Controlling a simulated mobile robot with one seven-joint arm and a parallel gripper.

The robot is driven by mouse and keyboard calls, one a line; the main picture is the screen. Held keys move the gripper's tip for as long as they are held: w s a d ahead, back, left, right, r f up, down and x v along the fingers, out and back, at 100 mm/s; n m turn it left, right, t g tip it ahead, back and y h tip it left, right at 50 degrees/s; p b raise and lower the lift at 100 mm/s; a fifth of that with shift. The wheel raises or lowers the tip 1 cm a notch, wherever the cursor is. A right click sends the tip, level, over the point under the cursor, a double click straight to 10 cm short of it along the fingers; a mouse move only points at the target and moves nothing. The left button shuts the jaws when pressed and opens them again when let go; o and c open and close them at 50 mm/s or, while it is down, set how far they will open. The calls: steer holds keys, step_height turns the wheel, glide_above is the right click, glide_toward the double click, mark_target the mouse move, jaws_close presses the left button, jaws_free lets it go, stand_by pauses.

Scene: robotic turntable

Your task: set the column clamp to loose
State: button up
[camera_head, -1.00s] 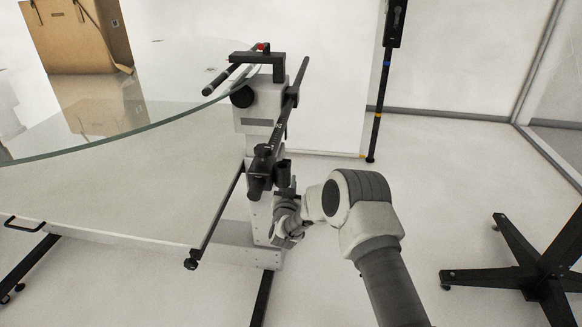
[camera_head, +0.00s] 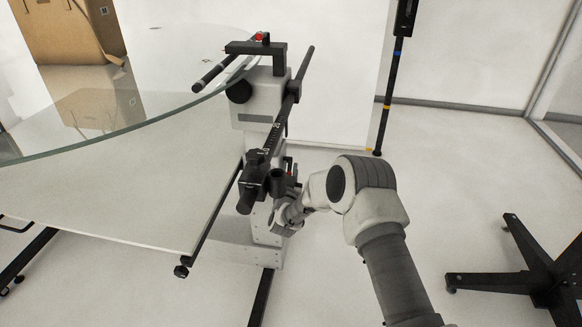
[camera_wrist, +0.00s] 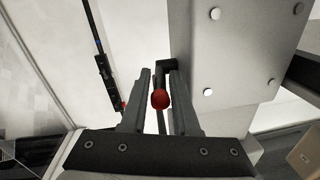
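A red ball knob (camera_wrist: 160,98) on a dark lever lies between the two fingers of my gripper (camera_wrist: 158,76) in the wrist view. The fingers are apart, and I see no clear grip on the knob. In the head view my gripper (camera_head: 291,190) is beside the pale grey column (camera_head: 262,225), just below and right of black clamp parts (camera_head: 257,172) on a scaled rail.
A glass turntable top (camera_head: 170,105) is at the left, with a cardboard box (camera_head: 70,30) on it. Another red-tipped black handle (camera_head: 262,42) is on top of the column. A black pole (camera_head: 391,80) stands behind. Black stand legs (camera_head: 515,283) are at the right. Floor between is clear.

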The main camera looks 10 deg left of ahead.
jaws_close()
stand_by(1.4)
